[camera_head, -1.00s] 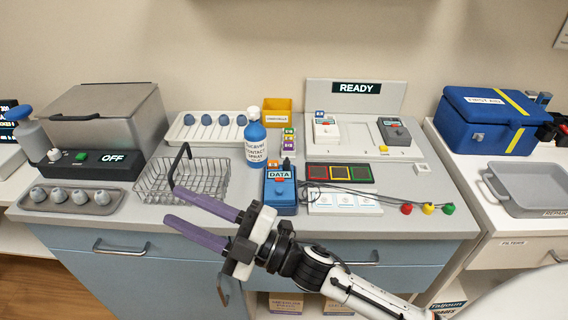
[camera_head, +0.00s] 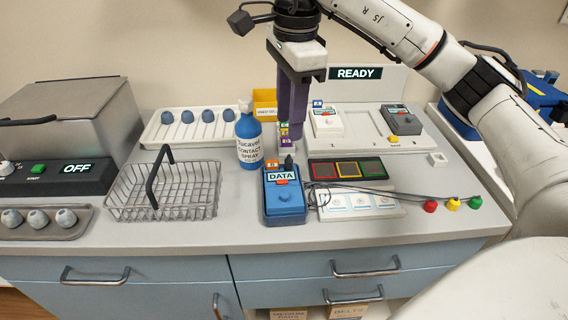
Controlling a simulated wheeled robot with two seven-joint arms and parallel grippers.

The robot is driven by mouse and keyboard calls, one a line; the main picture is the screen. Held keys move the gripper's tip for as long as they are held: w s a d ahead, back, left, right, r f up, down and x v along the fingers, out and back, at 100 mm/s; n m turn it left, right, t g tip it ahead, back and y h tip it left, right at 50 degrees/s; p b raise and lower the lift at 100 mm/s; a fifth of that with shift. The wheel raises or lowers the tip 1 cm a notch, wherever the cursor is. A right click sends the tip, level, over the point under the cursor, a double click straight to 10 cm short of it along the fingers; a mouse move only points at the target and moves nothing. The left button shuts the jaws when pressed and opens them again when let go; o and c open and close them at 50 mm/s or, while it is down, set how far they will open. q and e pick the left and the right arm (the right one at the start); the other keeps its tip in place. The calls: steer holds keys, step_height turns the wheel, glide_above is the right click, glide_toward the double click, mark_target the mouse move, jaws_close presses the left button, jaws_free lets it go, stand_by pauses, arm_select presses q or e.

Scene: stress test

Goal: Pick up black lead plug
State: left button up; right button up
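A small black plug (camera_head: 288,163) stands upright at the back of the blue DATA box (camera_head: 285,205), beside an orange tag. My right gripper (camera_head: 291,121) points down with its purple fingers above and behind the DATA box, in front of the small coloured boxes. It is apart from the black plug. The fingers overlap in this view, so the gap between them is unclear. Nothing shows held in it. Dark leads (camera_head: 370,191) run right from near the DATA box to red (camera_head: 430,206), yellow (camera_head: 453,204) and green (camera_head: 475,202) plugs. My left gripper is out of view.
A blue spray bottle (camera_head: 248,140) stands close left of the DATA box. A wire basket (camera_head: 205,190) is further left. A panel with coloured squares (camera_head: 346,170) and a white strip (camera_head: 362,205) lie right. The READY station (camera_head: 365,150) stands behind. The front counter strip is clear.

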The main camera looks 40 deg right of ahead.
mark_target(288, 159)
steer(key=f, duration=0.9)
steer(key=shift+w+d+f, duration=0.2)
steer(key=shift+w+f, duration=0.1)
steer(key=shift+f, duration=0.1)
jaws_close()
